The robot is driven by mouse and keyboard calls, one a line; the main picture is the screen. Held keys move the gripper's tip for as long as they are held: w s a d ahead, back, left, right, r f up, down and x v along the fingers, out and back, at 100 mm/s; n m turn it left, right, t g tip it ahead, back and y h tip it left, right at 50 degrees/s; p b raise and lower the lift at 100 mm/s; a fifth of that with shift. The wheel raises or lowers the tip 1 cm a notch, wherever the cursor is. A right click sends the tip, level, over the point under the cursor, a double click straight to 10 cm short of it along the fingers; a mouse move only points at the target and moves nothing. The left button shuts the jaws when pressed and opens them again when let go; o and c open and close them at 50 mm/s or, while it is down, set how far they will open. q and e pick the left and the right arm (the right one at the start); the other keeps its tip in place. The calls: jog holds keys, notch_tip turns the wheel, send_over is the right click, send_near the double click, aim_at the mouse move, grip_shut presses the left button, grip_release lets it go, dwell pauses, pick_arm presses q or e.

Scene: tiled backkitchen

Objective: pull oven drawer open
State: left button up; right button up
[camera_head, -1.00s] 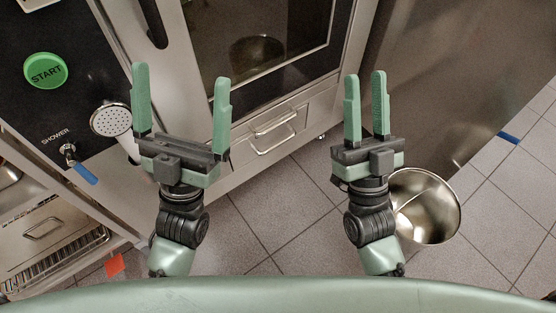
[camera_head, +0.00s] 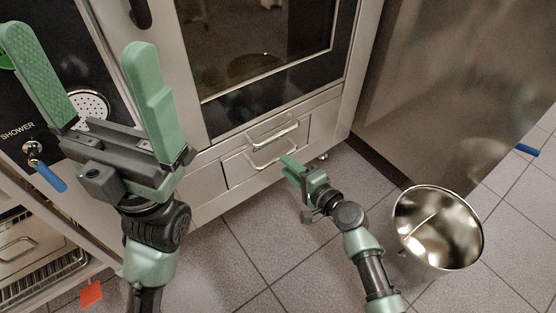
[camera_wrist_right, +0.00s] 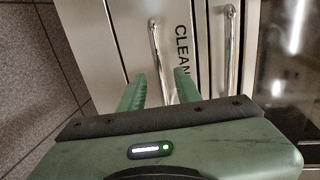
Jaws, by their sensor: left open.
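The oven has two low drawer fronts with silver bar handles. The upper handle (camera_head: 272,128) and lower handle (camera_head: 274,150) show in the head view, and both fronts look closed. My right gripper (camera_head: 287,161) is low in front of the lower drawer front (camera_head: 240,168). In the right wrist view, the open fingers (camera_wrist_right: 160,84) stand on either side of the lower handle (camera_wrist_right: 158,52); I cannot tell whether they touch it. The upper handle (camera_wrist_right: 229,50) is further right, past the word CLEAN. My left gripper (camera_head: 82,48) is open and empty, in front of the control panel.
A metal bin (camera_head: 438,228) stands on the tiled floor right of my right arm. A steel cabinet side (camera_head: 450,90) is right of the oven. A shower head (camera_head: 90,108) and blue-handled valve (camera_head: 50,178) are on the left. Floor before the drawers is clear.

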jog(key=b+x, duration=0.1)
jog(key=x, duration=0.4)
jog(key=shift+w+a+b, duration=0.1)
jog(key=shift+w+b, duration=0.1)
jog(key=shift+b, duration=0.1)
grip_shut()
jog(key=shift+f, duration=0.1)
dwell(1.0)
